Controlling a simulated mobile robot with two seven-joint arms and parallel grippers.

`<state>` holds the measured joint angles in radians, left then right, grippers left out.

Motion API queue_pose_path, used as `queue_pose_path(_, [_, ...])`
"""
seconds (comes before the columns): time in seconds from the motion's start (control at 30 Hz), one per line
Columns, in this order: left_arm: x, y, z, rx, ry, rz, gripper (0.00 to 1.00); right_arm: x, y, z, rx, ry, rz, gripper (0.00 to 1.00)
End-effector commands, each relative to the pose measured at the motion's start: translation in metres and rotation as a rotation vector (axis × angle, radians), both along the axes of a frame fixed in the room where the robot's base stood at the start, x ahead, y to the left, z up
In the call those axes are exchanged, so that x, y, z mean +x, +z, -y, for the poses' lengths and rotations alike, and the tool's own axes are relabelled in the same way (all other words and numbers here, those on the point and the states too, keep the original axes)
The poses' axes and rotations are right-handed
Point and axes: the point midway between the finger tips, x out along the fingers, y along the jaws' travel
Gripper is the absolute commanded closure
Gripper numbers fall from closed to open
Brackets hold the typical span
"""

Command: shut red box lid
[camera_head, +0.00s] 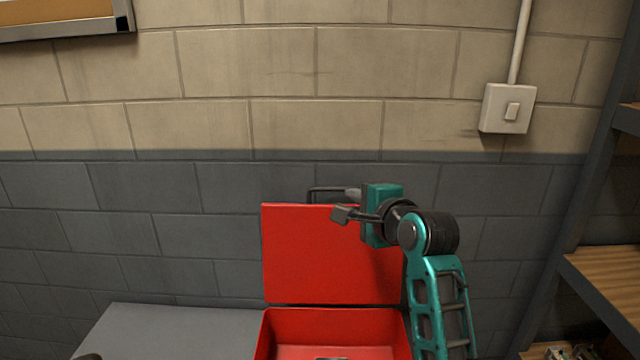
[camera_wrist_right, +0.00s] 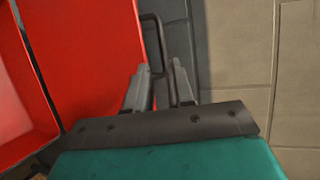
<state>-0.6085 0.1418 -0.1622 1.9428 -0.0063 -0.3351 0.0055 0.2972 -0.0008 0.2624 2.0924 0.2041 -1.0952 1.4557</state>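The red box (camera_head: 337,350) stands on the grey surface with its red lid (camera_head: 320,255) raised upright at the back. It also shows in the right wrist view (camera_wrist_right: 22,115), beside the lid (camera_wrist_right: 90,50). A dark handle loop (camera_head: 325,190) juts from the lid's top edge; it also shows in the wrist view (camera_wrist_right: 154,40). My right gripper (camera_head: 348,203) is at the lid's top right, fingers apart. In the wrist view its fingers (camera_wrist_right: 160,88) lie either side of the handle and lid edge; contact is unclear. My left gripper is not clearly visible.
The grey tabletop (camera_head: 180,330) left of the box is clear, apart from a dark sliver at the bottom edge that I cannot identify. A block wall stands close behind the lid. A shelf rack (camera_head: 600,290) with wooden boards is at the right.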

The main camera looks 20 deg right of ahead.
Motion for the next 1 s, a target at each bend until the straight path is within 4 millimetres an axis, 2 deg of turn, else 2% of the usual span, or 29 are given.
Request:
queue_pose_path(0.23, [-0.009,-0.006,0.000,0.001,0.000,-0.021,0.66,0.020,-0.005,0.001,0.003,-0.001,0.000,0.77])
queue_pose_path(0.7, [-0.012,-0.008,0.000,0.001,0.000,-0.028,0.66,0.095,-0.024,0.005,0.001,-0.001,0.000,0.77])
queue_pose_path(1.0, [-0.007,-0.004,0.000,0.001,0.000,-0.017,0.66,0.121,-0.032,0.006,0.001,-0.001,0.000,0.77])
